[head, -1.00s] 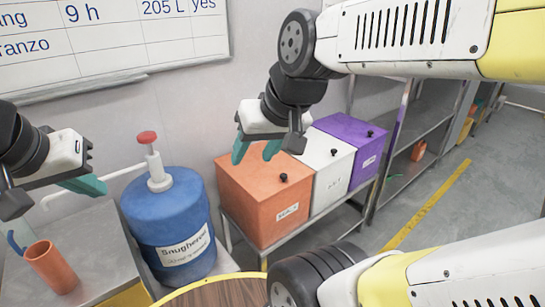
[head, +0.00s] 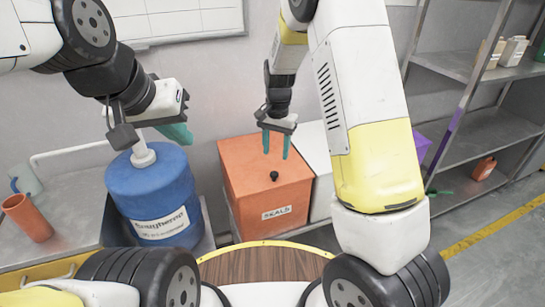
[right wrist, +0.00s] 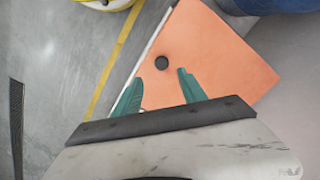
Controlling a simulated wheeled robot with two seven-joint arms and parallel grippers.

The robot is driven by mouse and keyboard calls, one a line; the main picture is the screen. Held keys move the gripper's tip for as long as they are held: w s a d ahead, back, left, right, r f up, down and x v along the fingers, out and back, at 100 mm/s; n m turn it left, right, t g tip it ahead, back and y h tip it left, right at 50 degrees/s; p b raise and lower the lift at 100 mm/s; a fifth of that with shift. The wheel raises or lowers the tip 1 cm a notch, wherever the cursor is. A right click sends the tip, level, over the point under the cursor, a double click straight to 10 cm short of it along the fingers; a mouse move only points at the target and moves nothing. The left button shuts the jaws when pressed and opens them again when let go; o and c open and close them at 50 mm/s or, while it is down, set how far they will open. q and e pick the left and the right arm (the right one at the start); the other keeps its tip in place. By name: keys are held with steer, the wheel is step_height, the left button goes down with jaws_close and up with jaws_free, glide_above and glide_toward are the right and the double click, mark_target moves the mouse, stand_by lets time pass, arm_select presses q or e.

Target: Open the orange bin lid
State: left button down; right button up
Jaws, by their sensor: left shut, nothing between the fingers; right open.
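The orange bin (head: 255,190) stands against the back wall with its lid (head: 248,168) closed and a small black knob (head: 274,176) near the lid's front edge. My right gripper (head: 276,156) is open and points down over the lid, its teal fingers just behind and above the knob in the head view. In the right wrist view the knob (right wrist: 162,62) appears just beyond the fingertips, roughly between them, untouched as far as I can see. My left gripper (head: 184,138) is shut and empty, over the right side of the blue drum.
The blue drum (head: 150,195) stands left of the orange bin. A white bin (head: 317,150) and a purple bin (head: 421,147) stand to its right, largely hidden by my right arm. An orange cup (head: 28,218) is on the left counter. Metal shelves (head: 480,130) stand at right.

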mark_target(274, 173)
steer(key=shift+w+a+f, duration=0.1)
steer(key=shift+w+f, duration=0.05)
steer(key=shift+f, duration=0.4)
steer(key=shift+w+a+f, duration=0.1)
steer(key=shift+f, duration=0.45)
step_height(274, 173, down, 7)
steer(key=shift+f, duration=0.2)
jaws_close()
stand_by(0.6)
